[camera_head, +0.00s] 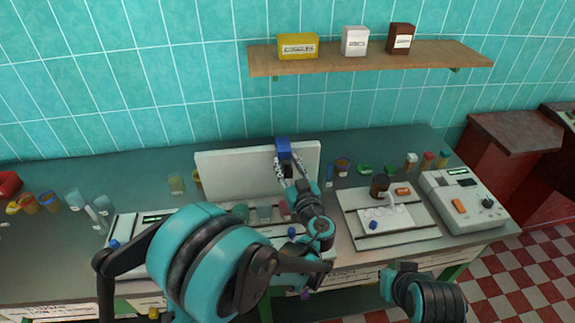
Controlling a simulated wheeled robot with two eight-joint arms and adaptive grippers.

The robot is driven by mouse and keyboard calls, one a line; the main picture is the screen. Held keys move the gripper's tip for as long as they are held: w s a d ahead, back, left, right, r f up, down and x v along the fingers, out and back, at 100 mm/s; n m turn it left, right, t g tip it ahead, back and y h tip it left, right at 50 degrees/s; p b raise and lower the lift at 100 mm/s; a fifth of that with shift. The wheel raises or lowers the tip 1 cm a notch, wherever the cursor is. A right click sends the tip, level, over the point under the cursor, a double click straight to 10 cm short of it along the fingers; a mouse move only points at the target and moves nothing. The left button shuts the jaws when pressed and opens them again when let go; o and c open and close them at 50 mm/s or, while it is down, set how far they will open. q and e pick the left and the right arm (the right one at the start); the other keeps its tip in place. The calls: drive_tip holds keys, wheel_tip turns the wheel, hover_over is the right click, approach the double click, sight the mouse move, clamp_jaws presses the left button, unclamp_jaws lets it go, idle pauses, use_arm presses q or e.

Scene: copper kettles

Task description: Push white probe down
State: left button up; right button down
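My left gripper (288,166) is at the middle of the bench, in front of an upright white panel (225,172). Its fingers look spread, just below a blue block (283,148) at the panel's top edge. Whether they touch the block is too small to tell. No white probe shows clearly there; the gripper and arm cover that part. A small white upright piece (392,198) stands on a white device on the tray at the right. My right arm shows at the bottom right, but I cannot make out its fingers.
A white tray (426,232) and a grey instrument (468,196) are at the right. Cups and jars line the bench (135,181). A wooden shelf (370,58) with boxes hangs above.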

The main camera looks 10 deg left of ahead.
use_arm(q)
clamp_jaws()
wheel_tip(320, 180, down, 8)
drive_tip(key=b, duration=0.6)
drive_tip(key=shift+r+b, duration=0.15)
drive_tip(key=shift+b, duration=0.25)
drive_tip(key=shift+s, duration=0.1)
drive_tip(key=shift+o, duration=1.6)
unclamp_jaws()
drive_tip(key=v, duration=1.2)
